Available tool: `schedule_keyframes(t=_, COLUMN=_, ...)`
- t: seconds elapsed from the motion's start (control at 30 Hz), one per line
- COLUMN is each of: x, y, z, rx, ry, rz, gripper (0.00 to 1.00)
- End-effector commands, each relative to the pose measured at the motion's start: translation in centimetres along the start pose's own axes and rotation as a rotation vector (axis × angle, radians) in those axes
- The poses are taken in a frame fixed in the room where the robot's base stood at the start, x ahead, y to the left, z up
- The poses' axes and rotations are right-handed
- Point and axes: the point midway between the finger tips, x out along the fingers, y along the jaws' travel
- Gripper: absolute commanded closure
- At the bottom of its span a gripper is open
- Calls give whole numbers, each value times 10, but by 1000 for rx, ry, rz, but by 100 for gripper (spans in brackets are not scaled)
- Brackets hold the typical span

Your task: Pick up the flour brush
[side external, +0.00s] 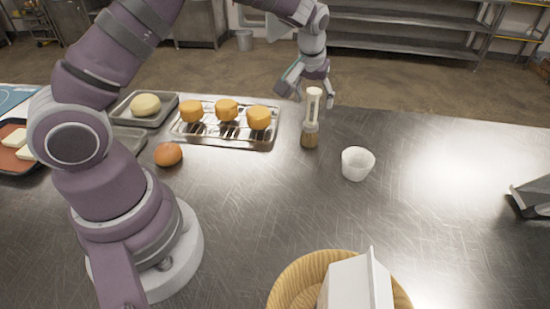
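A slim upright object with a pale top and a tan lower end (310,135) stands on the steel table near its far edge. It looks like the flour brush, but its small size makes this hard to confirm. My gripper (309,92) points down at the top of this object. Its fingers are spread apart, one on the left and one on the right of the pale top. I cannot tell from this single view whether the top lies between them or in front of them. No finger visibly touches it.
A wire-racked tray (225,140) with several orange pastries stands left of the object. A white cup (357,164) stands to the right. An orange-brown bun (168,154) and a dough tray (120,107) are further left. A basket (290,285) holding a white box (358,284) is in front.

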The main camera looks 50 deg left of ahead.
Motion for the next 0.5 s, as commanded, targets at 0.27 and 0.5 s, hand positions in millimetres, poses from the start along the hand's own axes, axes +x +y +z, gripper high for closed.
schedule_keyframes(t=0.27, x=0, y=0, z=0, rx=0, ry=0, rz=0, gripper=78)
schedule_keyframes(t=0.5, x=0, y=0, z=0, rx=0, ry=0, rz=0, gripper=100)
